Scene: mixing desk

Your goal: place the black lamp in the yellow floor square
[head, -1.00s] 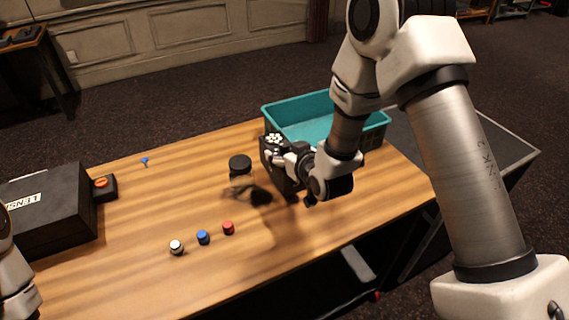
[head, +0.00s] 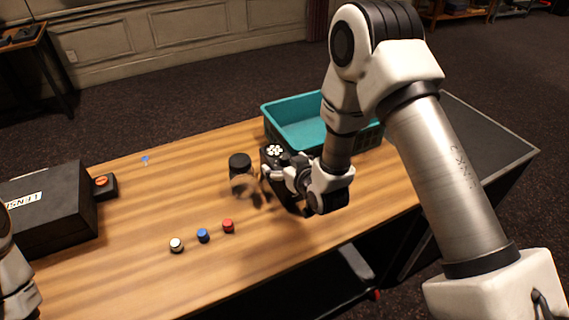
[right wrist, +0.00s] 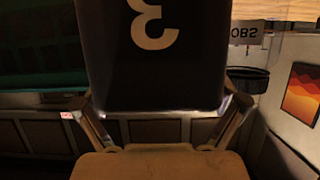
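The black lamp (head: 274,152) shows a cluster of white dots on its top in the head view. In the right wrist view it is a large dark block (right wrist: 150,60) with a pale, upside-down number 3. My right gripper (head: 277,172) is shut on the lamp, with a finger on each side. The lamp is over the table's middle right, right of a black-lidded jar; I cannot tell whether it touches the table. The yellow floor square is not visible in these frames. Part of my left arm shows at the left edge, but its gripper is out of view.
The black-lidded jar (head: 240,180) stands close beside the lamp. A teal crate (head: 290,108) is behind it. White (head: 176,245), blue (head: 203,236) and red (head: 228,226) small pieces stand in front. A black case (head: 45,215) and a red-topped button box (head: 104,186) are at left.

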